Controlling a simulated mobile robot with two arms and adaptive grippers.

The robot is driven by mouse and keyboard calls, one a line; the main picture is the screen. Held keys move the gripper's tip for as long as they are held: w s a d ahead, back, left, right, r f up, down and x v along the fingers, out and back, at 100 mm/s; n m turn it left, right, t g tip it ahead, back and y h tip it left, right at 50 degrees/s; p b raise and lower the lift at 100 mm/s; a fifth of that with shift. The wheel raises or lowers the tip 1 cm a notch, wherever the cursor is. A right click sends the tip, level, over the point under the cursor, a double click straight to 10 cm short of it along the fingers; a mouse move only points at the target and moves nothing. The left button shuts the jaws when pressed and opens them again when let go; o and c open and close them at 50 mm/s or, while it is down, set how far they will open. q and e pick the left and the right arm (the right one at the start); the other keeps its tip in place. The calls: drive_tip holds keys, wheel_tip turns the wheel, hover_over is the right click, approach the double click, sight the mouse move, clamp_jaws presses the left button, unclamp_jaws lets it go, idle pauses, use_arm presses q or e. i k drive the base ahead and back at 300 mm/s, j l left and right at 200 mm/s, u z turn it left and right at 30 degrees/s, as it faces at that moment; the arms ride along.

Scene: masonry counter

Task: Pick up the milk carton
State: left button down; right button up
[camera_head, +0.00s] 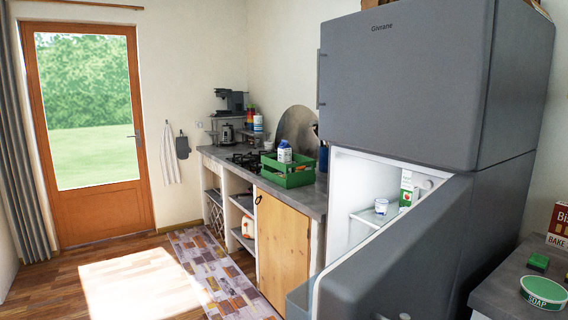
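A white and green carton (407,188) with a small red mark stands inside the open lower part of the grey fridge (410,85). It looks like the milk carton, but its print is too small to read. The open fridge door (405,265) hides part of the inside. A small white and blue tub (381,206) stands on the glass shelf to the left of the carton. Neither of my grippers shows in the head view.
A stone counter with a wooden door (282,245) runs along the wall left of the fridge. A green crate (288,173) stands on it. At right, a grey worktop (505,285) holds a soap tin (543,291) and a box. The floor at left is clear.

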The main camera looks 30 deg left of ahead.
sight(284, 149)
drive_tip(key=j, duration=0.35)
drive_tip(key=k+j, duration=0.1)
drive_tip(key=j, duration=0.25)
drive_tip(key=i+j, duration=0.15)
drive_tip(key=j, duration=0.25)
drive_tip(key=i+j, duration=0.1)
drive_tip(key=j, duration=0.3)
drive_tip(key=i+j+z, duration=0.1)
drive_tip(key=j, duration=0.3)
drive_tip(key=i+j, duration=0.15)
drive_tip(key=j, duration=0.25)
drive_tip(key=i+j, duration=0.1)
drive_tip(key=j, duration=0.3)
drive_tip(key=i+j, duration=0.15)
drive_tip(key=j, duration=0.25)
drive_tip(key=i+j+z, duration=0.1)
drive_tip(key=j, duration=0.3)
